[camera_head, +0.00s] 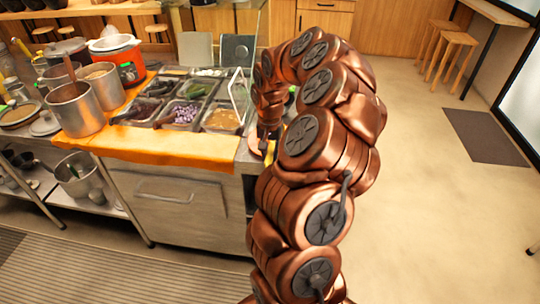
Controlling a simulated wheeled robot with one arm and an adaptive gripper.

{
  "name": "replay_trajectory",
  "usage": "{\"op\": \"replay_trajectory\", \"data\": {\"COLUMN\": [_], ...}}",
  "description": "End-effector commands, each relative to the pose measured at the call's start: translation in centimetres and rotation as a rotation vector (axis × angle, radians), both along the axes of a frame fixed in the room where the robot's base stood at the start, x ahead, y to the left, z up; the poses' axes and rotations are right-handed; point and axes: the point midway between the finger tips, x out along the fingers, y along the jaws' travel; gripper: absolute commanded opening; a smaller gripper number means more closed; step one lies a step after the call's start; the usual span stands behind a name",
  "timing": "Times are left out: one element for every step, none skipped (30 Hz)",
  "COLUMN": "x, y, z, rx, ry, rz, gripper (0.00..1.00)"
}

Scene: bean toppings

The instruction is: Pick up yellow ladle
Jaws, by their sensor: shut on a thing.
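My copper-coloured arm reaches up and curls over to the right end of the steel counter. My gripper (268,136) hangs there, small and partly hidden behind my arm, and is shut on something. A small yellow-orange piece, seemingly part of the yellow ladle (264,146), shows right at the gripper beside the counter's edge. The rest of the ladle cannot be made out.
Several topping trays (182,113) are set in the counter, left of my gripper. A large steel pot (77,110) and an orange-red cooker (118,62) stand further left. An orange cloth (170,146) covers the front edge. Open floor lies right.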

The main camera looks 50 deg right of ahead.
Motion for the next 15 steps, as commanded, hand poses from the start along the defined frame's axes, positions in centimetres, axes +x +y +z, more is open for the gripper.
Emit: {"op": "replay_trajectory", "data": {"x": [0.1,0.1,0.1,0.2,0.2,0.1,0.1,0.0,-0.2,-0.4,-0.5,-0.7,-0.8,-1.0,-1.2], "y": [0.0,0.0,-0.1,-0.1,-0.1,-0.1,0.0,0.0,0.2,0.3,0.4,0.6,0.7,0.9,1.1], "z": [0.3,0.5,0.9,1.1,1.4,1.8,2.1,2.2,2.3,2.3,2.3,2.3,2.3,2.3,2.4], "rx": [-0.001,-0.002,-0.002,-0.003,-0.003,-0.001,0.0,0.0,0.001,0.001,0.001,0.001,0.001,0.001,0.001], "ry": [-0.003,-0.005,-0.005,-0.006,-0.006,-0.006,-0.005,-0.004,-0.003,-0.003,-0.004,-0.004,-0.004,-0.004,-0.004], "rz": [-0.001,-0.002,-0.002,-0.002,-0.002,-0.001,-0.001,-0.001,0.0,0.0,0.0,0.0,0.001,0.001,0.002], "gripper": [0.0,0.0,0.0,0.0,0.0,0.0,0.0,0.0,0.0,0.0,0.0,0.0,0.0,0.0,0.0]}}
